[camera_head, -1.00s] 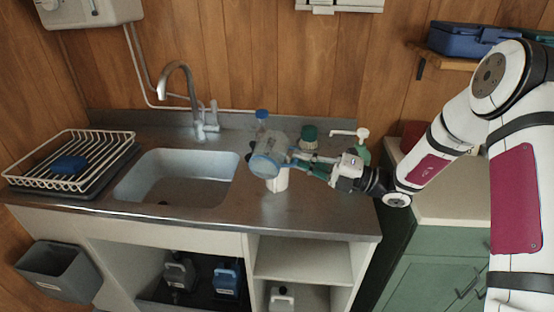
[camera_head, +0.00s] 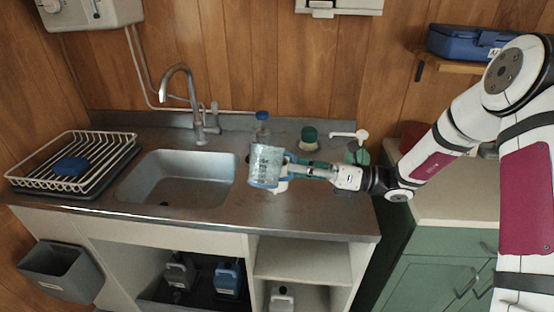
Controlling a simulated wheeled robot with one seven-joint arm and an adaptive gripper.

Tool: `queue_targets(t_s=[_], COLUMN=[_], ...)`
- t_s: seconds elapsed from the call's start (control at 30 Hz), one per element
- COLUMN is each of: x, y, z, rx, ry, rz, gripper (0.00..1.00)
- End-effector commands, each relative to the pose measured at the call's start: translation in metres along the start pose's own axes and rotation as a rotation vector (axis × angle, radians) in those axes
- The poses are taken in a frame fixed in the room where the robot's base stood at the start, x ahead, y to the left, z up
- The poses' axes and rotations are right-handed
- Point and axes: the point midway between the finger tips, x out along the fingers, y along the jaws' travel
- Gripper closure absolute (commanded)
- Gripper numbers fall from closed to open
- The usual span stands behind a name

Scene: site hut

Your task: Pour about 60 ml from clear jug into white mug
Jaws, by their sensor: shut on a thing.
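The clear jug (camera_head: 266,163) is held above the metal counter, right of the sink, by my gripper (camera_head: 291,170). My gripper comes in from the right and is shut on the jug. The jug looks close to upright, with a slight lean; a bluish tint and dark marks show on its wall. I cannot tell the liquid level in the jug or whether any liquid is in the mug.
A blue-capped bottle (camera_head: 262,127), a green-capped container (camera_head: 308,138) and a pump bottle (camera_head: 359,150) stand at the back of the counter. The sink (camera_head: 180,178) and a dish rack (camera_head: 72,160) are to the left. The counter's front right is clear.

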Motion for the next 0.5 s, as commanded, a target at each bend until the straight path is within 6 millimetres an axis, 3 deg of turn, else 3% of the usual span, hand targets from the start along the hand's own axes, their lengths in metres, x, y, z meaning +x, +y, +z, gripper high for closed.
queue_targets(t_s=[0.27, 0.5], x=[0.001, 0.0], y=[0.01, 0.0], z=[-0.019, -0.051], rx=[-0.207, -0.329], ry=[0.039, 0.063], rz=[-0.001, -0.002], gripper=[1.0, 1.0])
